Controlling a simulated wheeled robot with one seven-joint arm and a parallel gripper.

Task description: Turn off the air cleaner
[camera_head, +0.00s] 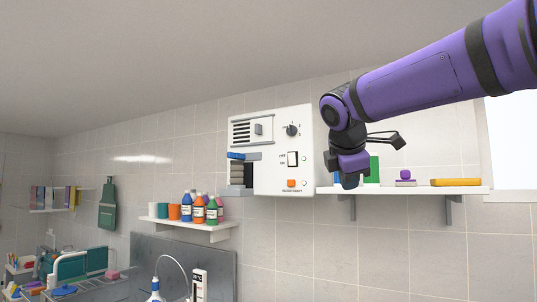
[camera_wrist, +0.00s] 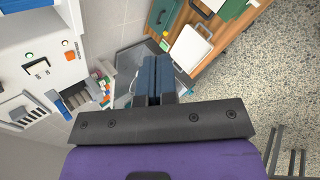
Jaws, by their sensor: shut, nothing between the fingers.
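The air cleaner (camera_head: 268,175) is a white box on the tiled wall in the head view. Its front has a vent grille, a dark rotary knob (camera_head: 292,130), a black-and-white rocker switch (camera_head: 292,159) and an orange button (camera_head: 291,183) at the bottom. It also shows tilted at the left of the wrist view (camera_wrist: 20,50), with the rocker switch (camera_wrist: 38,68) and orange button (camera_wrist: 70,55) visible. My gripper (camera_head: 350,180) is just right of the cleaner and apart from it. In the wrist view its two dark fingers (camera_wrist: 155,75) are together and empty.
A white wall shelf (camera_head: 405,190) right of the cleaner, near my gripper, holds a green item, a purple item (camera_head: 404,176) and a yellow case (camera_head: 455,182). A lower shelf (camera_head: 195,227) at left holds several bottles. A sink area lies below left.

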